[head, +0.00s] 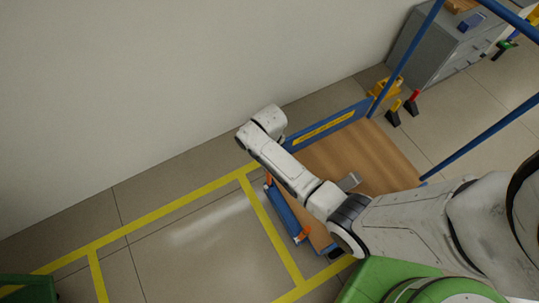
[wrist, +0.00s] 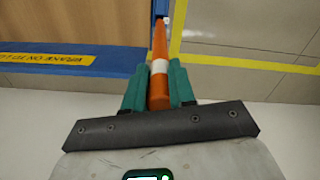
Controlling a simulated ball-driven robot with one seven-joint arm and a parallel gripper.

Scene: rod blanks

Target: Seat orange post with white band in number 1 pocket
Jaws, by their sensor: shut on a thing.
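In the wrist view my gripper (wrist: 157,76) has its two teal fingers shut on the orange post (wrist: 159,46). The white band (wrist: 159,66) sits between the fingertips. The post points away from the palm, and its far end overlaps the blue edge in the picture. I cannot tell whether it touches anything there. In the head view my arm hides the gripper. Small orange patches show beside the blue rail, but I cannot tell what they are. No number 1 pocket can be made out in either view.
A wooden deck (head: 358,157) with a blue end board (head: 327,124) and blue posts lies under and beside my arm. A grey cabinet (head: 440,48) stands at the upper right. Yellow floor lines (head: 270,228) mark open floor to the left. A plain wall rises behind.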

